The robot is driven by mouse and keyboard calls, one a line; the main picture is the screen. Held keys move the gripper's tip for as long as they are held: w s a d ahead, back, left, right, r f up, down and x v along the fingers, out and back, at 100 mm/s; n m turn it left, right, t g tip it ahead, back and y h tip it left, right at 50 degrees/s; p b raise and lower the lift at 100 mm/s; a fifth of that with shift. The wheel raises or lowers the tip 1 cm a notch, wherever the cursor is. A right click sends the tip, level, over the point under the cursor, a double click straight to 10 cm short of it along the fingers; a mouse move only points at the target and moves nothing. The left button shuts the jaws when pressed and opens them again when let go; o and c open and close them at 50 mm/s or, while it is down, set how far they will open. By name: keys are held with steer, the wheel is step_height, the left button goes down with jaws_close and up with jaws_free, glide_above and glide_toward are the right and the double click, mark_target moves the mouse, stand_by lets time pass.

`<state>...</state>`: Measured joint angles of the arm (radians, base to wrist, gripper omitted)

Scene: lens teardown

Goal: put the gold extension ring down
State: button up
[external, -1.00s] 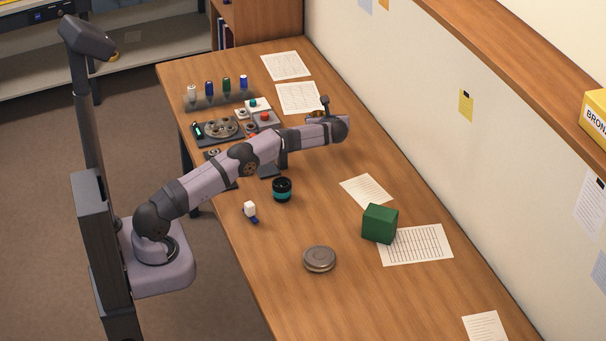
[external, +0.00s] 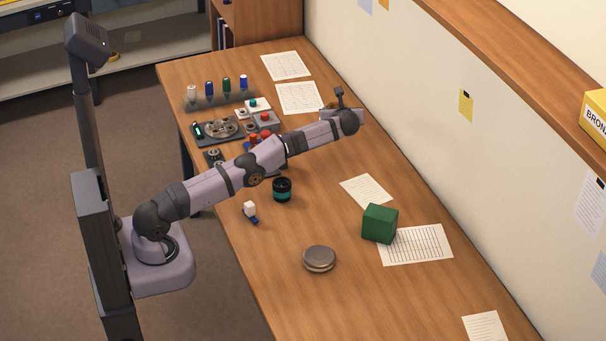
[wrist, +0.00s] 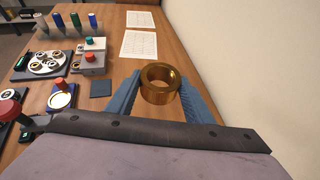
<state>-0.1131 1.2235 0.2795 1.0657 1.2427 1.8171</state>
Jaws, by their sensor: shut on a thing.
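The gold extension ring (wrist: 160,84) is a shiny gold band, seen between the two blue fingers of my gripper (wrist: 161,92) in the wrist view. My gripper is shut on it. The ring's hole shows from above, and the wooden table lies behind it. In the external view my arm reaches across the table and my wrist (external: 345,120) is near the far edge by the wall. The ring and fingers are mostly hidden by the wrist there. I cannot tell the ring's exact height above the table.
A dark tray of small parts (external: 219,130), colored button blocks (external: 264,119) and several drivers (external: 227,85) stand left of the wrist. A dark square pad (wrist: 101,88) lies left of the fingers. A black lens (external: 282,189), green box (external: 380,223) and round tin (external: 319,258) are nearer.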

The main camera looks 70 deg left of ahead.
steer(key=shift+w+d+r, duration=0.1)
steer(key=shift+d+r, duration=0.6)
steer(key=shift+r, duration=0.1)
steer(key=shift+d+r+m, duration=0.5)
steer(key=shift+d+r, duration=1.2)
steer(key=shift+d, duration=0.25)
steer(key=m+t+h, duration=0.3)
steer(key=m+t, duration=0.1)
steer(key=t, duration=0.1)
glide_above(347, 193)
step_height(347, 193, down, 10)
steer(key=shift+f, duration=4.85)
steer(key=shift+f, duration=0.1)
steer(key=shift+f, duration=0.15)
steer(key=o, duration=1.1)
